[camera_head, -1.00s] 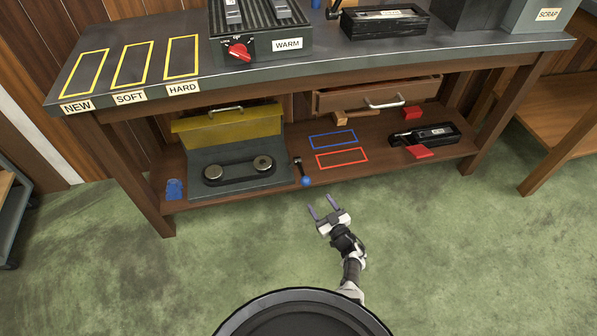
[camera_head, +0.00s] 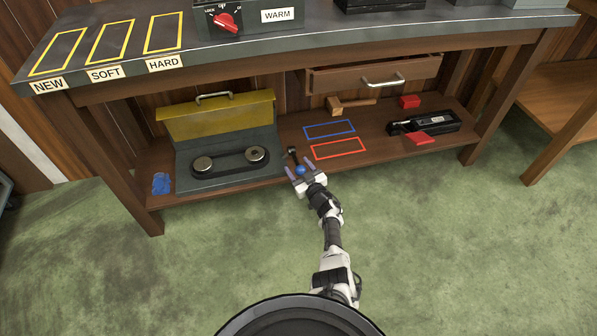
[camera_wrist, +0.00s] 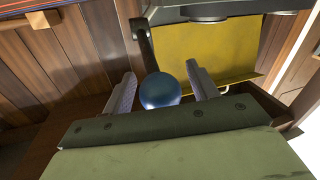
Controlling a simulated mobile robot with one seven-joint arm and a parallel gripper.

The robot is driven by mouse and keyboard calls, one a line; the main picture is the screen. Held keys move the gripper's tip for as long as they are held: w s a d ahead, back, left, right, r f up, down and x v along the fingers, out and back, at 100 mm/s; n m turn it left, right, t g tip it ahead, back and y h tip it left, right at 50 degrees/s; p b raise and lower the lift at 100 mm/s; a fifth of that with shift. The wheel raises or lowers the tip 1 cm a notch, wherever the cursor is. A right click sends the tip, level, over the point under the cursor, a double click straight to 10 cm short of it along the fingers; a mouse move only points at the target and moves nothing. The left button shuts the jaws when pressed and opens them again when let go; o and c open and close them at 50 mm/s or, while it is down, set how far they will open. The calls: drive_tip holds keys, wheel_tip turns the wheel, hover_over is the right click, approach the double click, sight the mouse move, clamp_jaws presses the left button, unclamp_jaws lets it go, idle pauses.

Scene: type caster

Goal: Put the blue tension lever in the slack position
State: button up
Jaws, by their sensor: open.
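The tension lever has a dark arm and a blue ball knob (camera_head: 300,170) at its near end. It stands at the right side of the grey belt unit (camera_head: 228,180) on the lower shelf. My gripper (camera_head: 298,172) is open, with its fingers on either side of the knob. In the wrist view the blue knob (camera_wrist: 160,90) sits between the two fingertips (camera_wrist: 161,85), with a gap visible on each side. The dark lever arm (camera_wrist: 146,50) runs away from the knob. The black belt with two round pulleys lies on the unit, below a raised yellow cover (camera_head: 218,115).
The bench top (camera_head: 300,40) overhangs the shelf. Blue (camera_head: 329,129) and red (camera_head: 338,148) outlines mark the shelf to the right, with a black device (camera_head: 430,122) and red blocks beyond. A blue item (camera_head: 161,183) lies at the shelf's left. The front floor is clear.

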clamp_jaws()
idle(0.5)
drive_tip(key=shift+r, duration=0.1)
